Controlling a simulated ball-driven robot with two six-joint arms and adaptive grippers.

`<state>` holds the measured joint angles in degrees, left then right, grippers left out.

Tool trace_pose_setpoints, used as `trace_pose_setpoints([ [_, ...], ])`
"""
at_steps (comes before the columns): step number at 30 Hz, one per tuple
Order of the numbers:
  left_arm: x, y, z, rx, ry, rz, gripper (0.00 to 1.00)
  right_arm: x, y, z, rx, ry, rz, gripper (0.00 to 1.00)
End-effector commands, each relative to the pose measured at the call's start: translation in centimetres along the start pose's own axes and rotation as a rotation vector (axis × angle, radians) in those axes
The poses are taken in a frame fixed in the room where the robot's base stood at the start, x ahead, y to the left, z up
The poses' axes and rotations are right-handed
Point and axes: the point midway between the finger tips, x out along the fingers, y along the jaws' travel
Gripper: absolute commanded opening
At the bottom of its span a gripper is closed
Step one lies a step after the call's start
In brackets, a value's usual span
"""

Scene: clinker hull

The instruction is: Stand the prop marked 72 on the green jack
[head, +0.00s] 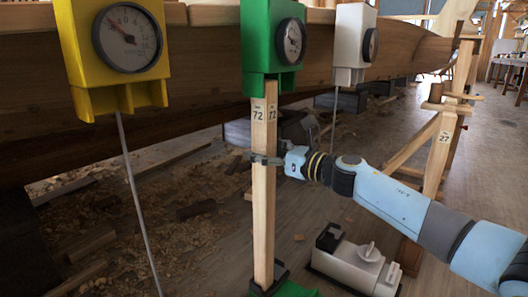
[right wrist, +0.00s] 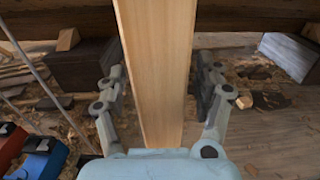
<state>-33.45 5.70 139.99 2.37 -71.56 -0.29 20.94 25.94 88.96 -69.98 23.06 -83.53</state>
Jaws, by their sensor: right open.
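The pale wooden prop marked 72 (head: 264,210) stands about upright. Its foot is at the dark holder on the green jack (head: 298,291) at the bottom edge, and its top meets the underside of the green gauge box (head: 258,40). My right gripper (head: 262,159) is around the prop's upper middle. In the right wrist view the prop (right wrist: 158,65) passes between the fingers of my right gripper (right wrist: 160,95), which are open with a gap on both sides. My left gripper is not in view.
A yellow gauge box (head: 88,40) and a white one (head: 350,40) hang along the wooden hull (head: 200,55). A white jack (head: 352,262) stands to the right. A prop marked 27 (head: 441,150) stands behind my right arm. Red (right wrist: 10,142) and blue (right wrist: 45,158) units show at lower left.

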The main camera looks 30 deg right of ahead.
Motion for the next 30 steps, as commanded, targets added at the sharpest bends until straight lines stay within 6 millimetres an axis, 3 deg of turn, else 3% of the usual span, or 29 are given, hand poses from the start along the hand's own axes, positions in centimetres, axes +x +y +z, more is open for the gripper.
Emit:
trace_pose_setpoints([
  [5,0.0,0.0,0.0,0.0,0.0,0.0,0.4,-0.7,-0.1,-0.2,0.0,0.003,0.0,0.69],
  [15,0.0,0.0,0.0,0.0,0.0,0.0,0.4,-6.9,0.0,-0.2,0.0,0.005,0.003,0.69],
  [21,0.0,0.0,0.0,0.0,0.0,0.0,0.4,-9.6,0.0,-0.1,-0.002,0.004,0.003,0.69],
  [30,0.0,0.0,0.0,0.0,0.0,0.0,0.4,-11.7,0.0,-0.1,-0.001,0.001,0.002,0.69],
])
